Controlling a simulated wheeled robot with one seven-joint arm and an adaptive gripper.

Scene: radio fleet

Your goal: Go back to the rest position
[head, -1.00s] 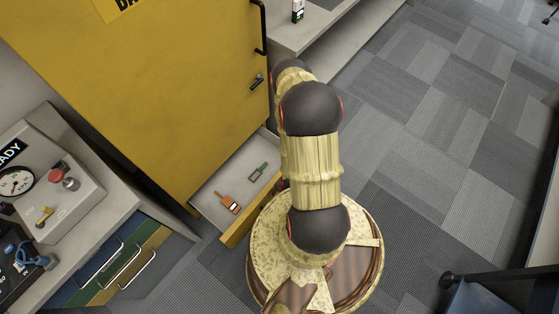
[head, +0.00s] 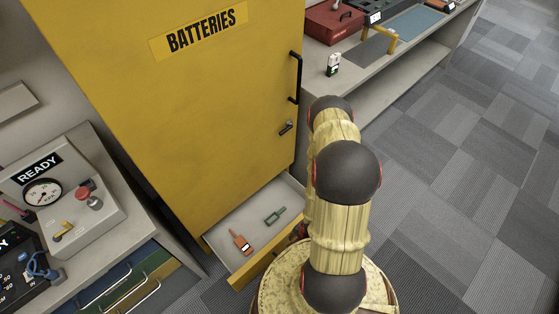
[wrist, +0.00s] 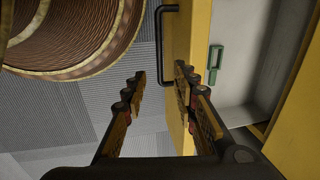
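My gripper (wrist: 160,90) shows in the wrist view with its two fingers apart and nothing between them. In that view it is beside the yellow front of an open drawer (wrist: 189,60), with a black bar handle at its upper left. A green object (wrist: 215,62) lies inside the drawer.
The yellow BATTERIES cabinet (head: 180,110) has its low drawer (head: 232,232) pulled out, holding an orange item (head: 240,242) and a green item (head: 275,215). A bench with a gauge box (head: 70,200) is at left. A shelf (head: 400,75) is behind. Carpet at right is clear.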

